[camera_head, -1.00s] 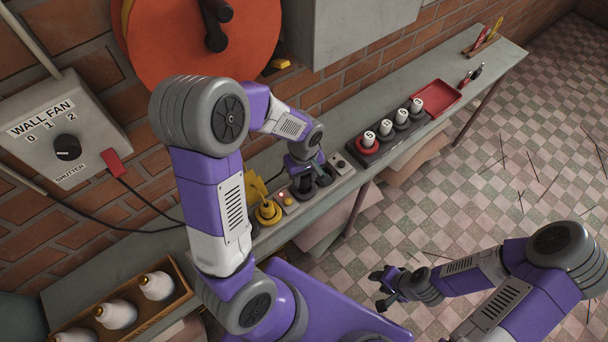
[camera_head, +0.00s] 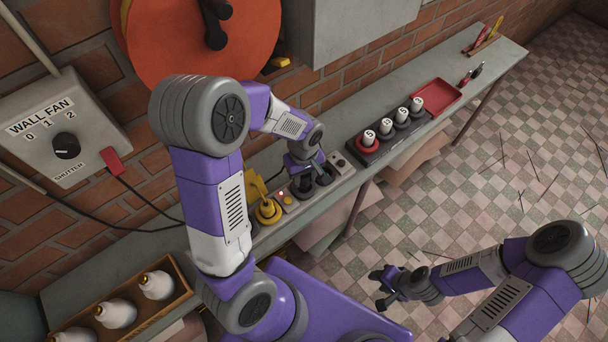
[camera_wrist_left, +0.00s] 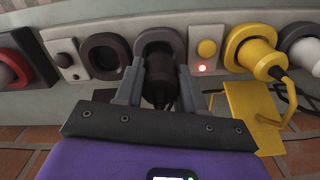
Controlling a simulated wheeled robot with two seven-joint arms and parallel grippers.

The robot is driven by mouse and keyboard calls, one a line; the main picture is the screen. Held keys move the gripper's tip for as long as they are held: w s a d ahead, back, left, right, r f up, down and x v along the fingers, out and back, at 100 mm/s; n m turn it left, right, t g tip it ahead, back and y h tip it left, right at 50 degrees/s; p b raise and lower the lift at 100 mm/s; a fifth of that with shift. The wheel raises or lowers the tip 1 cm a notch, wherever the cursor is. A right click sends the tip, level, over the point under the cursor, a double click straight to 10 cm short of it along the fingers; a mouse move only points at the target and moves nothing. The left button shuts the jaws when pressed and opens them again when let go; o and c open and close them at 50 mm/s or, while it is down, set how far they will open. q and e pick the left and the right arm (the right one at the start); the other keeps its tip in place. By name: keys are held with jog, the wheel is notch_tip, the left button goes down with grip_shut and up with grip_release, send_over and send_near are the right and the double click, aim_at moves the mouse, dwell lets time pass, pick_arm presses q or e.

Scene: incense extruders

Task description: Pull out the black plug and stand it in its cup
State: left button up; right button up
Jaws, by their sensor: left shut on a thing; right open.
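The black plug (camera_wrist_left: 160,88) stands in a dark grey ring on the long strip, with its lower end hidden inside the ring. My left gripper (camera_wrist_left: 160,92) has one finger on each side of the plug and is shut on it. In the head view my left gripper (camera_head: 308,178) is over the strip and hides most of the plug. An empty dark ring (camera_wrist_left: 102,56), which looks like a cup, is beside it. My right gripper (camera_head: 384,287) is open and empty above the floor, away from the bench.
A yellow plug (camera_wrist_left: 257,58) with a yellow cable sits next to a lit red lamp (camera_wrist_left: 203,68). A dark rack (camera_head: 395,140) with several white-topped pieces and a red tray (camera_head: 437,97) are further right on the bench. A wooden crate (camera_head: 165,310) of white bottles is at lower left.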

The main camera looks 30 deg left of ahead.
pick_arm(q)
jog(key=shift+f+b, duration=1.15)
jog(key=shift+f, duration=0.25)
jog(key=o, duration=1.1)
jog(key=shift+r, duration=0.1)
notch_tip(320, 180, up, 8)
jog(key=shift+f+p, duration=0.25)
jog(key=shift+p, duration=0.9)
